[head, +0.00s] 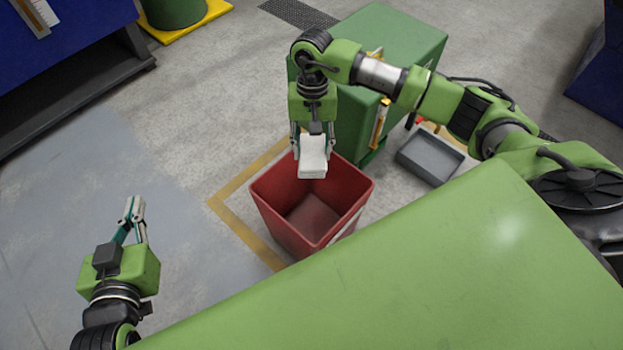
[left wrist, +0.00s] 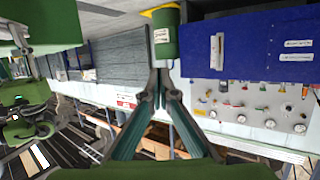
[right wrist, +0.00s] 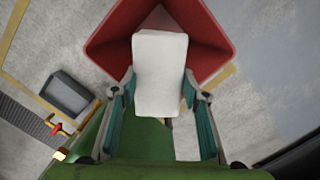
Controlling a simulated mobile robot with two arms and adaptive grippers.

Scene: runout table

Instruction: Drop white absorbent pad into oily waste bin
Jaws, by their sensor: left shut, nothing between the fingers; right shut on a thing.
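The white absorbent pad (head: 313,157) is held in my right gripper (head: 313,142), which is shut on it. In the head view the pad overlaps the back part of the opening of the red bin (head: 268,212), which stands on the floor and looks empty. In the right wrist view the pad (right wrist: 159,75) sits between the fingers of my right gripper (right wrist: 159,100), with the red bin (right wrist: 112,38) beyond it. My left gripper (head: 134,208) is shut and empty, left of the bin. Its fingertips meet in the left wrist view (left wrist: 160,77).
A green cabinet (head: 393,45) stands just behind the bin. A grey tray (head: 430,157) lies on the floor right of it. Yellow tape (head: 240,224) marks the floor around the bin. A blue bench (head: 62,50) is at the far left. The floor left of the bin is clear.

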